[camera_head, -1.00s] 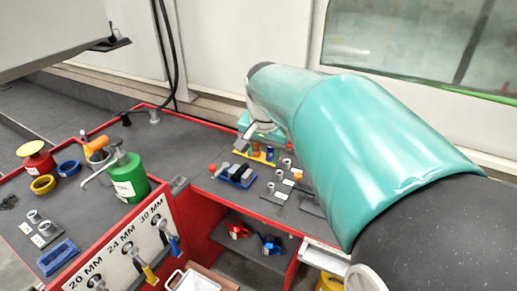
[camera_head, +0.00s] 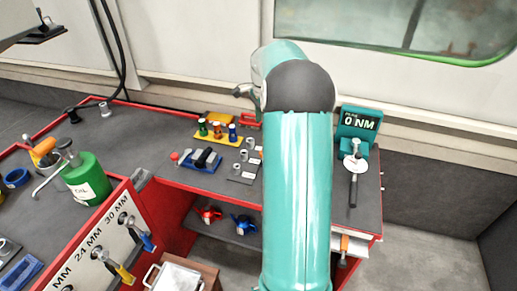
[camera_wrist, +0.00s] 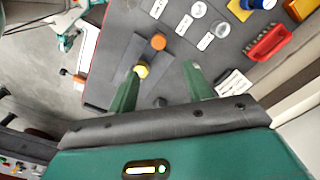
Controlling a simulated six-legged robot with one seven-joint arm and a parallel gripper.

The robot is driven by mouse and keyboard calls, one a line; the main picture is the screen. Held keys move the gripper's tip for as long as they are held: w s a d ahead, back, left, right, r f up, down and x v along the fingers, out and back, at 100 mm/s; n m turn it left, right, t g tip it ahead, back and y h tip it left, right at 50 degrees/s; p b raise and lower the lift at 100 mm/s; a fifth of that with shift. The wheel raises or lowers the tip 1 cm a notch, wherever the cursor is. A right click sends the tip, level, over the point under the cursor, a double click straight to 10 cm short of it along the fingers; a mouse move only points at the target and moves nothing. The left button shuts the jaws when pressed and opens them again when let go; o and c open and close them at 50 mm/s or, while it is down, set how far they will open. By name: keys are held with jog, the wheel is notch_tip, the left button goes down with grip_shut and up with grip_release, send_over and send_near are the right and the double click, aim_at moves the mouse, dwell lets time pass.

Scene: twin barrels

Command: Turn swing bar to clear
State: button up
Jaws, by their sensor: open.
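I cannot pick out a swing bar in either view. My gripper (camera_wrist: 162,80) shows in the wrist view with its two green fingers spread apart and nothing held between them. It is over the dark bench top (camera_wrist: 120,20). A yellow-topped piece (camera_wrist: 141,69) lies close to the left finger. An orange-topped piece (camera_wrist: 158,41) is just beyond the fingertips, apart from them.
In the head view a teal torque display (camera_head: 358,122) reads 0 NM at the bench's right end, by a torque wrench (camera_head: 355,170). A green oil can (camera_head: 85,180) stands left. Coloured bottles (camera_head: 217,130) stand on a yellow rack. A red tray (camera_wrist: 269,42) shows in the wrist view.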

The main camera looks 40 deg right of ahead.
jog(key=f, duration=1.2)
jog(key=shift+s+f, duration=0.2)
jog(key=shift+f, duration=0.05)
jog(key=shift+w+f, duration=0.1)
jog(key=shift+f, duration=0.3)
grip_shut()
